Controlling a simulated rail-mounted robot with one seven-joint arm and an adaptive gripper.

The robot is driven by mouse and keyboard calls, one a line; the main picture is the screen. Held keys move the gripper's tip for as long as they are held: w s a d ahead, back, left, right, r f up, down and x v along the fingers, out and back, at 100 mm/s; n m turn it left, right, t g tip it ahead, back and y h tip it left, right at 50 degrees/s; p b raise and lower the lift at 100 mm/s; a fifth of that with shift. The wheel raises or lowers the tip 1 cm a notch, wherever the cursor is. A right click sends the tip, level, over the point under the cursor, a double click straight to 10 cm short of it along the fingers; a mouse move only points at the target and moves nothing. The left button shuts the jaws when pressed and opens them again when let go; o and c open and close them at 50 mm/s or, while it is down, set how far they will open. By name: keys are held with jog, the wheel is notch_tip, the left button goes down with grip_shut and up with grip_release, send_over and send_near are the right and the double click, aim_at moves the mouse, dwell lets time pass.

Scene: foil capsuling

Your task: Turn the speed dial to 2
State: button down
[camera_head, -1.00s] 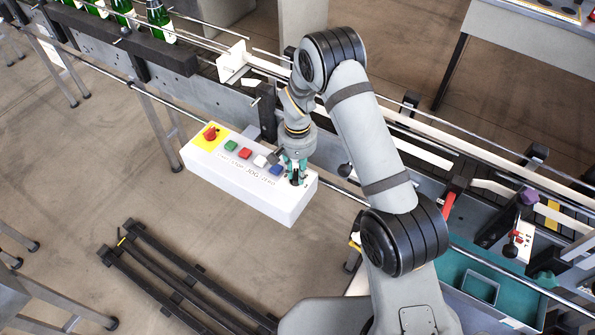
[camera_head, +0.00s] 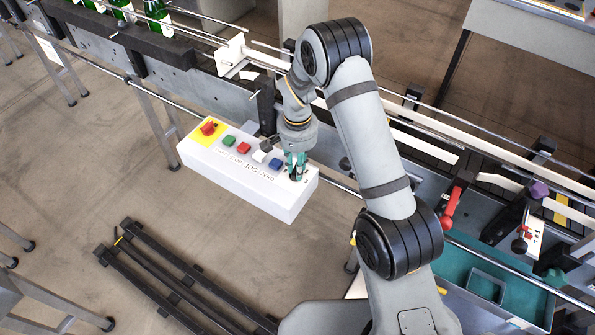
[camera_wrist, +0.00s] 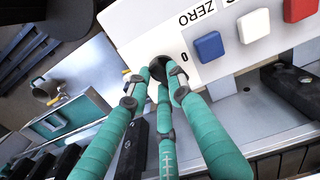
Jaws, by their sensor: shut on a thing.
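A white control box (camera_head: 235,190) has a dark round speed dial (camera_wrist: 155,66) at its right end in the head view. In the wrist view a printed 0 shows beside the dial. My gripper (camera_head: 297,172) points down at that end of the box. In the wrist view its teal fingers (camera_wrist: 161,82) are closed around the dial. The fingers cover much of the dial, and its pointer and the other numbers cannot be read.
On the box are a red emergency button (camera_head: 208,128) on yellow and green, red, white and blue buttons, the blue one (camera_head: 276,163) close beside my gripper. A conveyor (camera_head: 215,85) with green bottles runs behind. Black rails (camera_head: 180,275) lie on the floor in front.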

jog(key=m+b, duration=0.1)
jog(key=b, duration=0.1)
jog(key=m+b, duration=0.3)
jog(key=m, duration=0.1)
jog(key=shift+a+f+b, duration=0.1)
jog(key=shift+f+b, duration=0.15)
jog(key=shift+b, duration=0.15)
jog(key=shift+s+r+m+b, duration=0.1)
jog(key=shift+m+b, duration=0.6)
jog(key=shift+m, duration=0.2)
jog(key=shift+s+r+m+b, duration=0.1)
jog(key=shift+m+b, duration=0.55)
jog(key=shift+m, duration=0.25)
jog(key=c, duration=1.6)
grip_release()
jog(key=shift+o, duration=0.3)
notch_tip(320, 180, up, 12)
